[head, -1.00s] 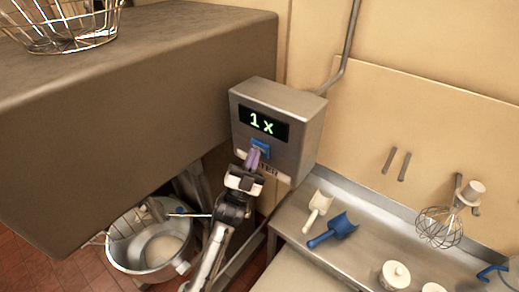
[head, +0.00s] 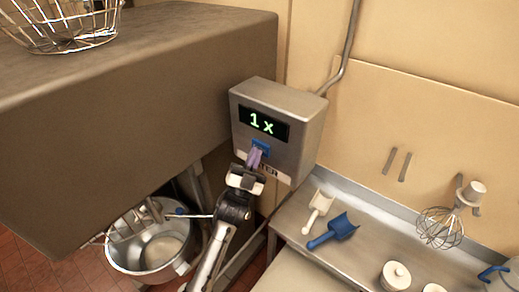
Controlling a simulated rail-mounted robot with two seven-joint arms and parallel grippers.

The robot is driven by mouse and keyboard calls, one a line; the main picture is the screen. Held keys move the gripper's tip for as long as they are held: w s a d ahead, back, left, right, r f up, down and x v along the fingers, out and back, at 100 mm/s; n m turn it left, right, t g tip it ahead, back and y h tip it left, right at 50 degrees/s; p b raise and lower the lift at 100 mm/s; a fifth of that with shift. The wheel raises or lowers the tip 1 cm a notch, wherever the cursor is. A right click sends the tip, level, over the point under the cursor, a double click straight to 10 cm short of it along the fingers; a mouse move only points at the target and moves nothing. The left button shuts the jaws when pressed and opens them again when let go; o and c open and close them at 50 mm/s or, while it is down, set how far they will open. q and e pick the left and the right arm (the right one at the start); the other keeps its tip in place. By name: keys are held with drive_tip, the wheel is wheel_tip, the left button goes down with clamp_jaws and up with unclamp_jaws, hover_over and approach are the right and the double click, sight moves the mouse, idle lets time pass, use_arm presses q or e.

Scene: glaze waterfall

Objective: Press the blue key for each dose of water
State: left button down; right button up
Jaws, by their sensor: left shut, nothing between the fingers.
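A grey metal dosing box (head: 308,125) hangs on the wall in the middle of the head view. Its dark display (head: 263,125) reads "1 x" in green. The blue key (head: 261,146) sits just below the display, partly hidden by my gripper. My left gripper (head: 254,158) is shut and empty, with its fingertips at the lower part of the key. I cannot tell whether they touch it. A metal bowl (head: 164,249) stands low at the left, under the large housing, and looks empty inside. My right gripper is out of view.
A large grey housing (head: 130,110) fills the left, with a wire basket (head: 75,25) on top.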

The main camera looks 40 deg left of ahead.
use_arm(q)
drive_tip(key=shift+w, duration=0.2)
drive_tip(key=shift+s, duration=0.15)
idle(0.5)
drive_tip(key=shift+s+p, duration=0.3)
drive_tip(key=shift+s, duration=0.45)
drive_tip(key=s+p, duration=0.1)
drive_tip(key=s, duration=0.4)
drive_tip(key=shift+a+p, duration=0.1)
drive_tip(key=shift+p, duration=0.3)
